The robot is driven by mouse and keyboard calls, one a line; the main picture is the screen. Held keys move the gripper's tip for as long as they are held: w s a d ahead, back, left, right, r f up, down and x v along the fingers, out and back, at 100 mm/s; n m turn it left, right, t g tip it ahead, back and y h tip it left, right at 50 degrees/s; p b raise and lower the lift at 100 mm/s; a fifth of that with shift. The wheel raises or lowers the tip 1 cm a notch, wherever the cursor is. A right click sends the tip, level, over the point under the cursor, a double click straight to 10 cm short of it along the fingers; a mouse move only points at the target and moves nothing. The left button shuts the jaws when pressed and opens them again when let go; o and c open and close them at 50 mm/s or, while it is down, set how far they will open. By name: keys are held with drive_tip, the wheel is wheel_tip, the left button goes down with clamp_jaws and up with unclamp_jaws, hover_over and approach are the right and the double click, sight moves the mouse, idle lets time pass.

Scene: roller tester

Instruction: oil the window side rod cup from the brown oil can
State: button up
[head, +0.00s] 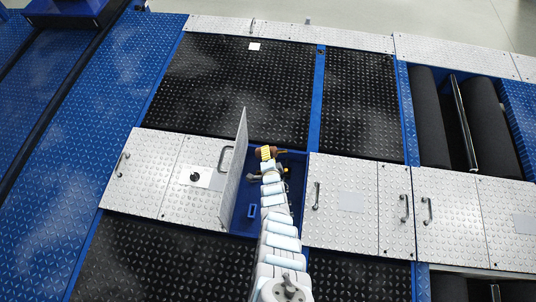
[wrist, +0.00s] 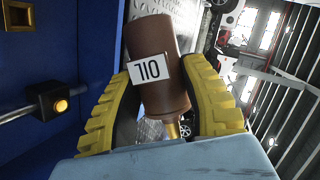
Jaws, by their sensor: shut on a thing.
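My gripper (head: 267,154) has yellow ribbed fingers and is over the open blue pit. It is shut on the brown oil can (head: 281,151). In the wrist view the can (wrist: 158,95) is between both fingers, with a white label that reads 710, which is OIL upside down. Its brass spout (wrist: 173,130) points to the lower edge of that view. A black block with a brass-coloured round top (wrist: 61,106) sits on a metal rod (wrist: 18,116) left of the fingers, apart from the can. I cannot tell whether this is the window side rod cup.
A raised hatch lid (head: 235,168) stands upright along the pit's left edge, close to my arm. A small blue frame (head: 252,211) is low in the pit. Silver tread plates with handles flank it. Dark rollers (head: 433,115) lie at the right.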

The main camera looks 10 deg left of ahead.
drive_tip(key=shift+s+f+n+h+b, duration=0.1)
drive_tip(key=shift+f+n+h+b, duration=0.05)
drive_tip(key=shift+n+h+b, duration=0.4)
drive_tip(key=shift+a+n+b, duration=0.1)
drive_tip(key=shift+n+b, duration=0.15)
drive_tip(key=shift+b, duration=0.2)
drive_tip(key=shift+f+h+b, duration=0.1)
drive_tip(key=shift+h+b, duration=0.25)
drive_tip(key=shift+b, duration=0.35)
drive_tip(key=shift+n+h+b, duration=0.3)
drive_tip(key=shift+n+b, duration=0.2)
drive_tip(key=shift+b, duration=0.55)
drive_tip(key=shift+b, duration=0.7)
drive_tip(key=n+h+b, duration=0.1)
drive_tip(key=b, duration=0.6)
drive_tip(key=shift+n, duration=0.3)
drive_tip(key=shift+n+g+h, duration=0.3)
drive_tip(key=shift+n+h, duration=0.3)
drive_tip(key=shift+h, duration=0.2)
